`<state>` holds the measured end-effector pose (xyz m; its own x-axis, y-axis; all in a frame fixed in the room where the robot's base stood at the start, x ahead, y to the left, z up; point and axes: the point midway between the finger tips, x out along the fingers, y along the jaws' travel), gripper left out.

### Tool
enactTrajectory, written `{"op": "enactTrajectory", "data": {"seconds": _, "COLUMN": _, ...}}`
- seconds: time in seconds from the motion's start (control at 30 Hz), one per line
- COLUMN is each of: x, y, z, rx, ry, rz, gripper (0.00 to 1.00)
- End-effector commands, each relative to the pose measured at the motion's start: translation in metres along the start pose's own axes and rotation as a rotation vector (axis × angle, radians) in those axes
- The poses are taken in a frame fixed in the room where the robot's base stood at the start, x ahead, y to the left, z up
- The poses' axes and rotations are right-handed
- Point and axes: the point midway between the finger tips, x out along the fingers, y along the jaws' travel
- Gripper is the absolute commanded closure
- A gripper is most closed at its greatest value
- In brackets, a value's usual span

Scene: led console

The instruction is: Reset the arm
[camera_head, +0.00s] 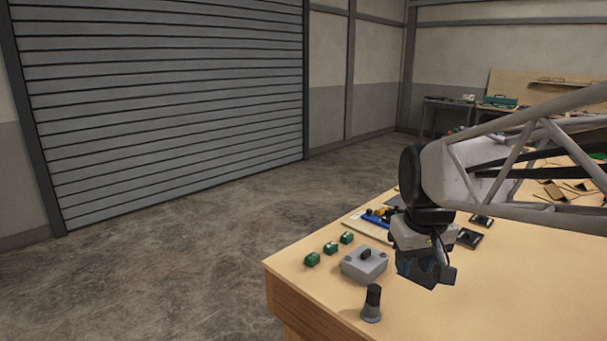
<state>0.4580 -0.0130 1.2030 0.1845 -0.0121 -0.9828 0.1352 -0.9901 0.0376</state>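My gripper (426,273) hangs at the end of my arm, which reaches in from the right side of the head view. It points down above the wooden table (480,300), just right of a grey box with a black knob (364,263). The fingers are dark and small here, so I cannot tell whether they are open or shut. I see no object clearly held. Whether the fingers touch the table is not clear.
A grey and black cylinder-like control (371,304) stands near the table's front edge. Green blocks (330,248) sit in a row along the left edge. Tools (377,219) and dark plates (470,238) lie behind my gripper. The table's right front is bare.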

Motion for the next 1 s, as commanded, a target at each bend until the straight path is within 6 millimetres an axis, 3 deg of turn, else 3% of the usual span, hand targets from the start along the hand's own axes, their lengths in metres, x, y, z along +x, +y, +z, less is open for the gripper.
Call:
{"op": "enactTrajectory", "data": {"seconds": 0.2, "x": 0.008, "y": -0.012, "z": 0.056, "rx": 0.055, "ry": 0.018, "rz": 0.002, "gripper": 0.66}}
{"op": "enactTrajectory", "data": {"seconds": 0.5, "x": 0.027, "y": -0.026, "z": 0.122, "rx": 0.128, "ry": 0.039, "rz": 0.002, "gripper": 0.66}}
{"op": "enactTrajectory", "data": {"seconds": 0.7, "x": 0.035, "y": -0.03, "z": 0.145, "rx": 0.154, "ry": 0.046, "rz": 0.001, "gripper": 0.66}}
{"op": "enactTrajectory", "data": {"seconds": 1.0, "x": 0.038, "y": -0.031, "z": 0.15, "rx": 0.16, "ry": 0.047, "rz": 0.001, "gripper": 0.66}}
